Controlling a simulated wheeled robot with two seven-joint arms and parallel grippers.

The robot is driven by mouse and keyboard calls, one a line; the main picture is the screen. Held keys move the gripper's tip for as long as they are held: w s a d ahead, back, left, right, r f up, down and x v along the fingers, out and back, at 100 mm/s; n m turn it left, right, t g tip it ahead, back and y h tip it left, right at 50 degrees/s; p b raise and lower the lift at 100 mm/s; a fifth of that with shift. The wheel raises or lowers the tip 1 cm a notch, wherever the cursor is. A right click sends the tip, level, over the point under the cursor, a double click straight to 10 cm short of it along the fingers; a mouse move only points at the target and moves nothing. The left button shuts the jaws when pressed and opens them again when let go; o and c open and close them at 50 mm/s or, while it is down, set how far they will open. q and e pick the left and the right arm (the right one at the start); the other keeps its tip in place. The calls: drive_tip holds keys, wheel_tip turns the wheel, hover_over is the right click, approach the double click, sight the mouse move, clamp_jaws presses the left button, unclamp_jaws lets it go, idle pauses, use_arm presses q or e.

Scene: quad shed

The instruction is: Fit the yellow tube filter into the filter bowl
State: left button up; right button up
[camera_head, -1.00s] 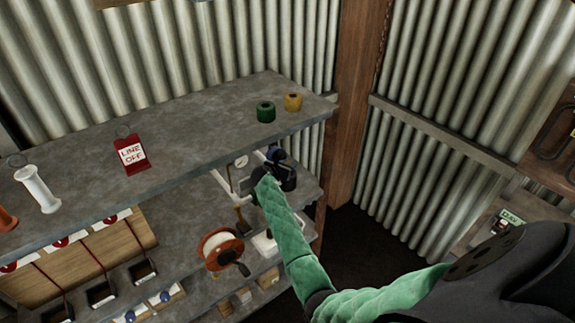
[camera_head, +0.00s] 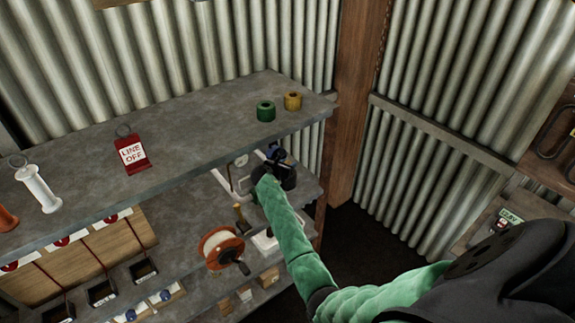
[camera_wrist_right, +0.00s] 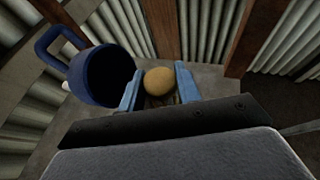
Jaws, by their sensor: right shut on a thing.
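A short yellow tube (camera_head: 292,101) with a hole in its top stands on the upper shelf, apart from my gripper. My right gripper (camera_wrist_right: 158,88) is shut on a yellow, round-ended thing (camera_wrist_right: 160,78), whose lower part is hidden. I cannot tell whether this held thing is a filter. In the wrist view, a dark blue, cup-like bowl (camera_wrist_right: 100,76) with a handle is just left of the fingers, its mouth dark. In the head view, my right gripper (camera_head: 262,175) is below the upper shelf's front edge, largely hidden by its own arm. My left gripper is out of view.
A green tube (camera_head: 265,111) stands beside the yellow one on the upper shelf (camera_head: 200,125). A red tag (camera_head: 131,153) and white spool (camera_head: 38,189) lie farther left. An orange reel (camera_head: 221,248) stands below, left of my arm. A wooden post (camera_head: 357,95) is at right.

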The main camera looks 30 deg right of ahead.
drive_tip(key=shift+f, duration=0.6)
drive_tip(key=o, duration=0.7)
drive_tip(key=shift+a, duration=0.1)
drive_tip(key=shift+v, duration=1.35)
drive_tip(key=v, duration=0.8)
drive_tip(key=shift+s+a, duration=0.1)
